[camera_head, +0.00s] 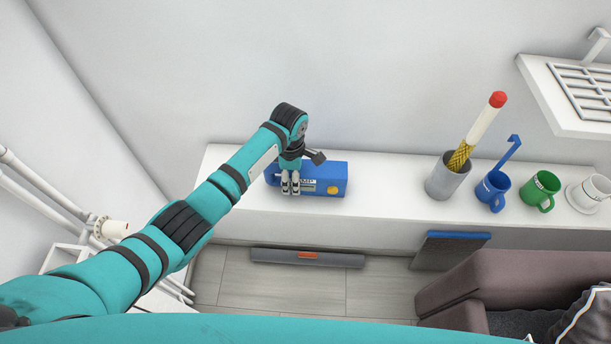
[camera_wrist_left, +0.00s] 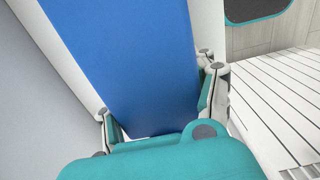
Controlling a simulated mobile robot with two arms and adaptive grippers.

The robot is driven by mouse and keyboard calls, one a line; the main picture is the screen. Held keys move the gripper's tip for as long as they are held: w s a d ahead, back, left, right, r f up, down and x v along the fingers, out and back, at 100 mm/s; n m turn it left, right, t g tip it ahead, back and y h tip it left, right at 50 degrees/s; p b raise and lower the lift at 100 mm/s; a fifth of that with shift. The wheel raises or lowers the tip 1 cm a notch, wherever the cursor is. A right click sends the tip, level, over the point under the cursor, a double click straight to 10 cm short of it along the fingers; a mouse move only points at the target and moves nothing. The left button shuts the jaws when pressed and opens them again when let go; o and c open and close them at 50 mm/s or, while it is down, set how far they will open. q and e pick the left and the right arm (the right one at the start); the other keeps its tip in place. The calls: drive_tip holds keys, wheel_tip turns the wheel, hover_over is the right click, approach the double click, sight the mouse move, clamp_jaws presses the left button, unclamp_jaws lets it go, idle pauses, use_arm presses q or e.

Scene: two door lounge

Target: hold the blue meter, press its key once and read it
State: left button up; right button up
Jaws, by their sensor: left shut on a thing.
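The blue meter (camera_head: 325,172) is a box on the white shelf against the wall in the head view. A yellow round key (camera_head: 333,190) shows at its right front, and a small pale display (camera_head: 308,187) sits left of the key; its reading is too small to make out. My left gripper (camera_head: 290,184) is at the meter's left part, shut on it. In the left wrist view the meter (camera_wrist_left: 130,60) is a large blue face between the fingers (camera_wrist_left: 160,120). Part of the meter is hidden behind the gripper. My right gripper is not in view.
Right along the shelf (camera_head: 390,195) stand a grey cup (camera_head: 447,178) holding a red-tipped stick, a blue mug (camera_head: 493,190), a green mug (camera_head: 540,191) and a white cup (camera_head: 592,191). A rack (camera_head: 585,90) hangs at upper right. A sofa (camera_head: 510,280) stands lower right.

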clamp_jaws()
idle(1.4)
